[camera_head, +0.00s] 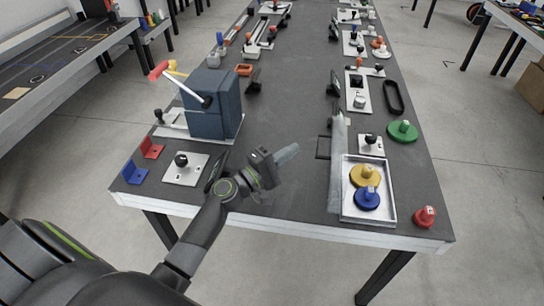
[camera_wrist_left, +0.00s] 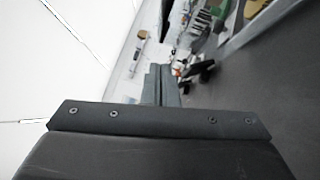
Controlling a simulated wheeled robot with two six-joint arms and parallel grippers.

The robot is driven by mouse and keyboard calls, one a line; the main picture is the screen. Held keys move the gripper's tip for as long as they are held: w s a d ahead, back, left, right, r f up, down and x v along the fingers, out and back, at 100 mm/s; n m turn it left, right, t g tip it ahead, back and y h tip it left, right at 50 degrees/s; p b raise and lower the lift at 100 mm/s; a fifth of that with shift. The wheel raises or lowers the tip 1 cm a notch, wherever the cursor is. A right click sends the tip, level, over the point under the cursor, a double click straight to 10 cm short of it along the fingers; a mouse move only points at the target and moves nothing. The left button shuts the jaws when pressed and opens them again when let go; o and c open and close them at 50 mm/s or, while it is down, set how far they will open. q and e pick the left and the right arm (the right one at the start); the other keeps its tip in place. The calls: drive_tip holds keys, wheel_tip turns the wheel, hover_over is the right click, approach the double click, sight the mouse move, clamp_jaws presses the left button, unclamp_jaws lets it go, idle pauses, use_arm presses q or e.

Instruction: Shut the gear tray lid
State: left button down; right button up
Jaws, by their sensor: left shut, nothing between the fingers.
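The gear tray (camera_head: 391,207) is a white shallow box near the front right of the table. A yellow gear (camera_head: 365,175) and a blue gear (camera_head: 367,199) lie in it. Its lid (camera_head: 338,165) looks like a pale thin panel standing up along the tray's left side, so the tray is open. My left gripper (camera_head: 287,153) is left of the lid, apart from it, above the dark tabletop. It is shut and empty; its fingers also show in the left wrist view (camera_wrist_left: 161,85). My right gripper is out of view.
A red knob (camera_head: 425,216) stands right of the tray, and a green disc (camera_head: 403,131) lies behind it. A blue box with a lever (camera_head: 211,105) stands at the left. A small black-knobbed plate (camera_head: 370,144) is behind the tray. The middle of the table is mostly clear.

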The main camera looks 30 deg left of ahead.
use_arm(q)
drive_tip(key=d, duration=0.1)
drive_tip(key=d+p, duration=0.1)
drive_tip(key=w+d+r, duration=0.1)
drive_tip(key=shift+d+p, duration=0.25)
drive_tip(key=shift+p, duration=0.05)
drive_tip(key=shift+s, duration=0.1)
